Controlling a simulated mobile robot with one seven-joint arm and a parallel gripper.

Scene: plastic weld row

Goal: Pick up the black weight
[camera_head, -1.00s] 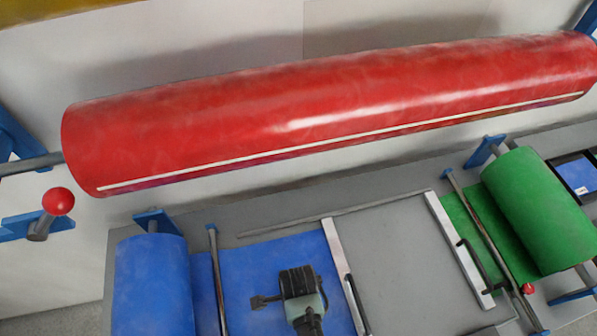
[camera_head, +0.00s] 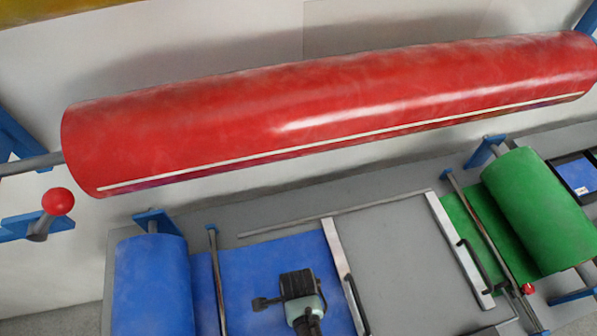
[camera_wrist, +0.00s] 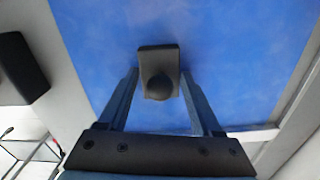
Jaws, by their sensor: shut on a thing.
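The black weight (camera_wrist: 157,52) is a small dark block with a round knob on its near face. In the wrist view it sits between the two fingertips of my gripper (camera_wrist: 161,78), with the blue sheet (camera_wrist: 230,50) behind it. My gripper is shut on the weight. I cannot tell whether the weight touches the sheet. In the head view my gripper (camera_head: 298,285) is over the blue sheet (camera_head: 255,262), and its body hides the fingertips and the weight.
A metal bar (camera_head: 345,275) lies just right of my gripper, with a bare grey tabletop (camera_head: 390,250) beyond. A blue roll (camera_head: 152,285) is at left, a green roll (camera_head: 540,205) at right. A large red roll (camera_head: 330,110) hangs behind. A dark block (camera_wrist: 18,68) shows at the wrist view's left.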

